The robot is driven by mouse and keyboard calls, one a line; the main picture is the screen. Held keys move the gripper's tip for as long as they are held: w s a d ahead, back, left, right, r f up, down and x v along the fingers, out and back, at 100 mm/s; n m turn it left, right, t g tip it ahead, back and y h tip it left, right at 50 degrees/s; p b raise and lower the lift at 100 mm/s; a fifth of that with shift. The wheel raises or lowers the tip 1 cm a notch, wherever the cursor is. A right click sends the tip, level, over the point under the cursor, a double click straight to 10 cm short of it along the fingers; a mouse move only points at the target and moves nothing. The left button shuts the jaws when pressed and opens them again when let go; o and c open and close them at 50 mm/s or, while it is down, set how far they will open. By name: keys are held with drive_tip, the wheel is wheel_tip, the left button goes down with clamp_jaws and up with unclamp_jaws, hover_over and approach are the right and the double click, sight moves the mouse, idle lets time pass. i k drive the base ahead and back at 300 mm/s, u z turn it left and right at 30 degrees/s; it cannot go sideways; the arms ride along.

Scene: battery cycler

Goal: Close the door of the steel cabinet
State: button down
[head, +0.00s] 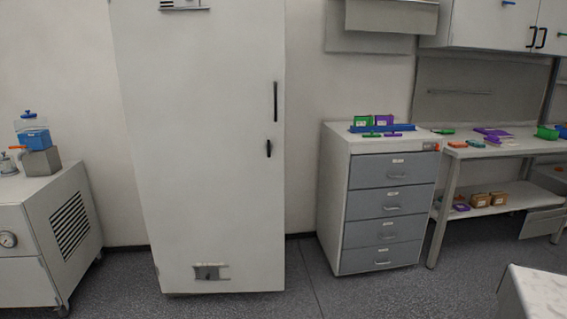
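A tall, light grey steel cabinet (203,150) stands left of the middle in the head view, against the wall. Its front panel looks flat and flush with the body, with no visible gap along its edges. A dark vertical handle (275,101) is on the right side of the front, with a small dark latch (269,148) below it. A small plate is near the bottom of the front. The cabinet's top is cut off by the frame. My gripper is not in view.
A drawer unit (388,215) with its drawers shut stands to the right, beside a workbench (495,150) holding small coloured parts. A grey machine (45,240) stands at the left. A pale surface (540,295) edges in at lower right. Floor before the cabinet is clear.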

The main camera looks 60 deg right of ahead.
sight(202, 87)
drive_tip(key=z, duration=0.4)
drive_tip(key=i, duration=0.95)
drive_tip(key=z, duration=0.2)
